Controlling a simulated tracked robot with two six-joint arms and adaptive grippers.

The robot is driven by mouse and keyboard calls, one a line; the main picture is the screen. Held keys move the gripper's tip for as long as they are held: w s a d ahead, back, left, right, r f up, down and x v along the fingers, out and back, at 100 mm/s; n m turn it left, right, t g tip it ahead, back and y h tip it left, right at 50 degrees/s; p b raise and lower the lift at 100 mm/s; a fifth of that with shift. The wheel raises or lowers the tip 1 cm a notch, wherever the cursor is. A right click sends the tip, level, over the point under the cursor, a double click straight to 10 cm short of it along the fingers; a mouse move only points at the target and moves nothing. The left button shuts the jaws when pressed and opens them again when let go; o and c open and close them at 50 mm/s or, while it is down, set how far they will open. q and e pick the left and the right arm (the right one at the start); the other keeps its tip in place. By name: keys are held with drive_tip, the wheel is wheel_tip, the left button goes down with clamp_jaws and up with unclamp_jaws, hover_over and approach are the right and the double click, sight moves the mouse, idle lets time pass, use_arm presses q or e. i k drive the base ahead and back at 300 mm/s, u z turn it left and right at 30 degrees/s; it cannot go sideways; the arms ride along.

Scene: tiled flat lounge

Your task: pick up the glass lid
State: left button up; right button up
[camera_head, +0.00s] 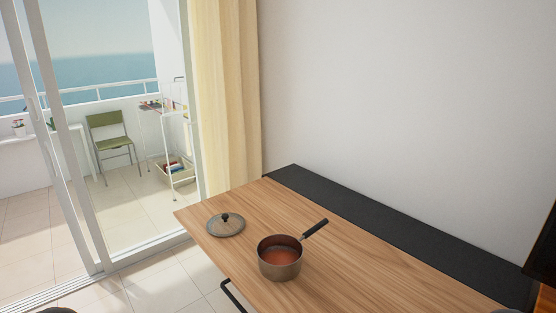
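The glass lid (213,228) lies flat on the wooden tabletop (350,270), near its left end. It is round, with a greyish see-through disc, a rim and a dark knob standing up in the middle. A small saucepan (280,268) with a reddish-brown inside stands to the right of the lid and a little nearer to me. The two are apart. The pan's dark handle points up and to the right. Neither of my grippers is in view.
A dark strip (390,225) runs along the wall behind the tabletop. A dark bar handle (233,296) shows below the near edge. At the left, a sliding glass door leads to a balcony with a green chair (110,135) and a white shelf rack (168,150). The tabletop right of the pan is clear.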

sight(225, 224)
drive_tip(key=k, duration=1.2)
drive_tip(key=u, duration=0.7)
drive_tip(key=i, duration=1.2)
drive_tip(key=u, duration=0.75)
drive_tip(key=i, duration=1.35)
drive_tip(key=z, duration=0.65)
drive_tip(key=i, duration=1.05)
drive_tip(key=z, duration=0.7)
drive_tip(key=k, duration=0.8)
